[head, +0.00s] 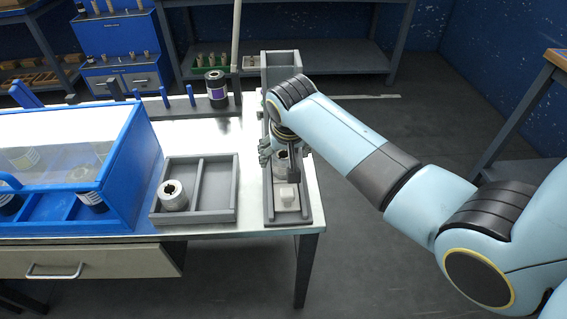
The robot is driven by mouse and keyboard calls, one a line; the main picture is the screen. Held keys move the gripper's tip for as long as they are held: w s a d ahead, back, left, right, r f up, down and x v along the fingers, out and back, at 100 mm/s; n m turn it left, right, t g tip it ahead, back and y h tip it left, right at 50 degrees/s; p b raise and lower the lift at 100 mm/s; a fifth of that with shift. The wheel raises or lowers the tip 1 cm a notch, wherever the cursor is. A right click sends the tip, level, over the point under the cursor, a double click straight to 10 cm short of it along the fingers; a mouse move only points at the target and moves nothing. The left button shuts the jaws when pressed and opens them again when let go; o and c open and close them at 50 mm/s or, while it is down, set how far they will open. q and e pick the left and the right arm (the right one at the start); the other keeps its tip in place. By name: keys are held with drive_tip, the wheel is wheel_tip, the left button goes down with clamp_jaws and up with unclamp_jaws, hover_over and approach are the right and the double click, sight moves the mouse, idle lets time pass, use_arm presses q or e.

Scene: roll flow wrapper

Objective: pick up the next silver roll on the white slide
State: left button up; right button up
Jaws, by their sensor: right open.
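A narrow grey-walled slide (306,213) runs along the right end of the table. My right gripper (281,158) is open and points down into the slide. A silver roll (282,160) shows partly between its fingers; the fingers and wrist hide much of it, and I cannot tell whether they touch it. A small white block (287,195) lies in the near end of the slide. Another silver roll (174,196) stands in the left compartment of a grey tray (237,215). My left gripper is out of view.
A blue machine (126,170) with a clear cover stands left of the tray, with dark rolls inside. A black roll (217,90) stands on a rail with blue pegs at the back. The tray's right compartment is empty. Shelves line the back wall.

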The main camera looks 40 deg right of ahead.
drive_tip(key=shift+x, duration=1.1)
drive_tip(key=shift+c, duration=0.3)
drive_tip(key=shift+r, duration=0.1)
drive_tip(key=c, duration=1.3)
